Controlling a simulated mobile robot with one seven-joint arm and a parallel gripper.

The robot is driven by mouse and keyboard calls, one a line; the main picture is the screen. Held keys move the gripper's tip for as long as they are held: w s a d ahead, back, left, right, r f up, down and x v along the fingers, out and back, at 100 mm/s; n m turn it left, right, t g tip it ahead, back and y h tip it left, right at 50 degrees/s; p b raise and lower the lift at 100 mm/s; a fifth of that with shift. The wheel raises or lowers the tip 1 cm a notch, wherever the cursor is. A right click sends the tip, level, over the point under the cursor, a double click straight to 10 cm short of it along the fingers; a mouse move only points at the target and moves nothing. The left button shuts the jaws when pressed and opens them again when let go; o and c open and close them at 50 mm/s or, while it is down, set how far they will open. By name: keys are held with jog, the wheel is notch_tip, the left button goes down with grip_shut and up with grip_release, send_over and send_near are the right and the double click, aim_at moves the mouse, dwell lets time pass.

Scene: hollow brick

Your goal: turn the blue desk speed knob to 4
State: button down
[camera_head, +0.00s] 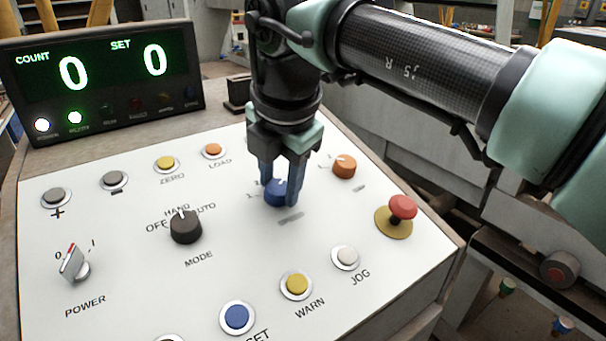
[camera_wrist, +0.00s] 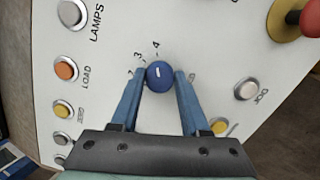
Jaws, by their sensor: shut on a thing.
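The blue speed knob (camera_wrist: 158,75) sits on the white panel between my gripper's two blue fingers, and it also shows in the head view (camera_head: 275,193). My gripper (camera_head: 279,192) points down at the panel and is shut on the knob. In the wrist view, printed numbers 2, 3 and 4 stand around the knob's left and upper side. The knob's short white mark (camera_wrist: 157,71) points roughly up, toward the side with 3 and 4. I cannot tell exactly which number it meets. The fingers hide part of the scale.
An orange knob (camera_head: 344,167) is close right of my gripper. A red mushroom button (camera_head: 402,207) stands up further right. The black mode knob (camera_head: 185,227) and several buttons lie left and in front. A display (camera_head: 105,75) at the back left reads count 0, set 0.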

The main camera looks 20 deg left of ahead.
dwell(0.4)
jog(key=shift+c, duration=2)
grip_release()
jog(key=shift+r, duration=0.1)
jog(key=p+v, duration=0.6)
jog(key=v, duration=0.6)
jog(key=shift+r, duration=0.4)
jog(key=shift+s, duration=0.1)
